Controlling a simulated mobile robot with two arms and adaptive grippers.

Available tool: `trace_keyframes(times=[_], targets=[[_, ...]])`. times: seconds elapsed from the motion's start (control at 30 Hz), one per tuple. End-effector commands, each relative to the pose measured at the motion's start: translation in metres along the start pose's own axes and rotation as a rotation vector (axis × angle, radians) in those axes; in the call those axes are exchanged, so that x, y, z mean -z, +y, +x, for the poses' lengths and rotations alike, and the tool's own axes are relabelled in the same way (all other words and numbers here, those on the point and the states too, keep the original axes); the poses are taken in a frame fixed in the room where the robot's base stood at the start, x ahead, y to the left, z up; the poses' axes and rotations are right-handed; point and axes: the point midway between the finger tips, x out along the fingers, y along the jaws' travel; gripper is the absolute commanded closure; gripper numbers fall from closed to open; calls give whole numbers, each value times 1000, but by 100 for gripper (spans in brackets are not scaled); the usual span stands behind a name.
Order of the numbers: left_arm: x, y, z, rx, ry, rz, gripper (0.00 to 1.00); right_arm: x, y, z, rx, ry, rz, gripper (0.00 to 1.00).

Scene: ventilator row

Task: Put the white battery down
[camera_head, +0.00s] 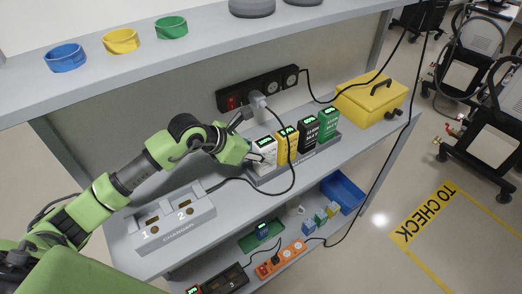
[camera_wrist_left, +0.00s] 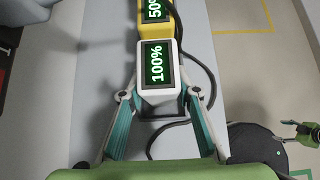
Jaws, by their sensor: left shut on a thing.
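The white battery (camera_head: 265,149) has a green 100% display on top, which also shows in the left wrist view (camera_wrist_left: 158,68). It is upright at the left end of the row in the grey charger (camera_head: 327,151), beside a yellow battery (camera_head: 288,143). My left gripper (camera_head: 247,148) is shut on the white battery from the left. In the left wrist view its fingers (camera_wrist_left: 158,98) are on either side of the battery. The battery's foot is partly hidden, so I cannot tell whether it is fully seated.
A black battery (camera_head: 309,136) and a green battery (camera_head: 329,125) stand farther along the row. A two-place charger (camera_head: 172,222), marked 1 and 2, looks empty at front left. A cable (camera_head: 293,181) loops near the charger row. A yellow box (camera_head: 371,98) stands at right.

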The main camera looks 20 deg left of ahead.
Motion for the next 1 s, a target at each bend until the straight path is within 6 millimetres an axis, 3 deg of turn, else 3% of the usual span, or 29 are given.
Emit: trace_keyframes(times=[0.13,0.17,0.2,0.67,0.77,1.0], targets=[[1,1,2,-1,-5,1,100,-1,2,5,-2,-1,-2,38],[2,0,2,-1,0,0,65,-1,2,4,-2,-1,-2,38],[2,0,2,-1,0,0,54,-1,3,3,-3,-1,-3,38],[-2,1,-3,-1,0,0,53,-1,6,-2,-7,-1,-5,38],[1,2,-17,-3,-1,2,53,-2,6,5,-7,-1,-5,38],[3,2,-70,-6,2,4,53,-2,6,18,-7,0,-5,38]])
